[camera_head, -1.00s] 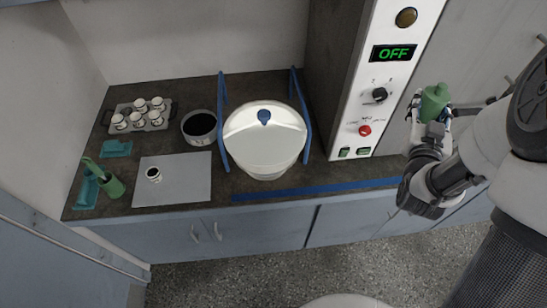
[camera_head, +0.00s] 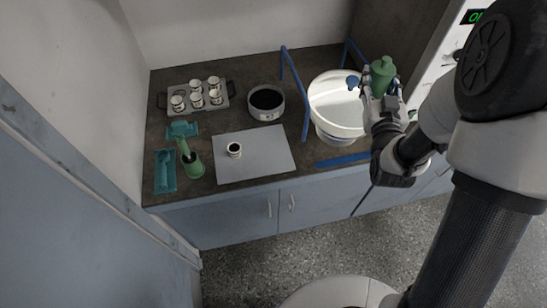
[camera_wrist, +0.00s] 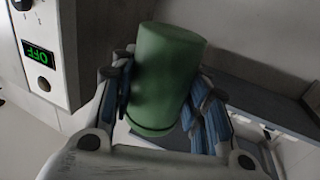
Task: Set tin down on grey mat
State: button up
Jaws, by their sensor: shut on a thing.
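My gripper (camera_head: 381,92) is shut on a green tin (camera_head: 382,72), held upright in the air at the right, in front of the white round vessel. In the wrist view the green tin (camera_wrist: 166,75) sits between both fingers of my gripper (camera_wrist: 165,100). The grey mat (camera_head: 262,165) lies flat on the dark worktop, to the left of and below my gripper. The mat's right part is bare.
A dark round pan (camera_head: 266,101) is behind the mat. A tray of several cups (camera_head: 203,101), a green holder (camera_head: 193,167) and teal trays (camera_head: 165,172) are at the left.

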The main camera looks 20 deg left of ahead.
jog(key=s+a+f+n+g+y+b, duration=0.1)
jog(key=s+a+f+n+g+y, duration=0.2)
jog(key=a, duration=0.5)
jog(key=s+a+f+n+g+y+b, duration=0.1)
jog(key=s+a+f+n+g+y, duration=0.2)
jog(key=a, duration=0.5)
jog(key=s+a+f+n+g+y+b, duration=0.1)
jog(key=a+f+n+y+b, duration=0.1)
jog(key=a+f+y, duration=0.45)
jog(key=shift+h, duration=0.85)
jog(key=f+b, duration=0.1)
jog(key=f, duration=0.3)
jog(key=a+f+b, duration=0.1)
jog(key=f+b, duration=0.1)
jog(key=f, duration=0.2)
jog(key=f+b, duration=0.1)
jog(key=f, duration=0.3)
jog(key=shift+s+a+f, duration=0.25)
jog(key=shift+s+f, duration=0.05)
jog(key=shift+f+b, duration=1.05)
jog(key=shift+f, duration=1.25)
jog(key=shift+f, duration=0.2)
jog(key=o, duration=1)
jog(key=shift+o, duration=0.2)
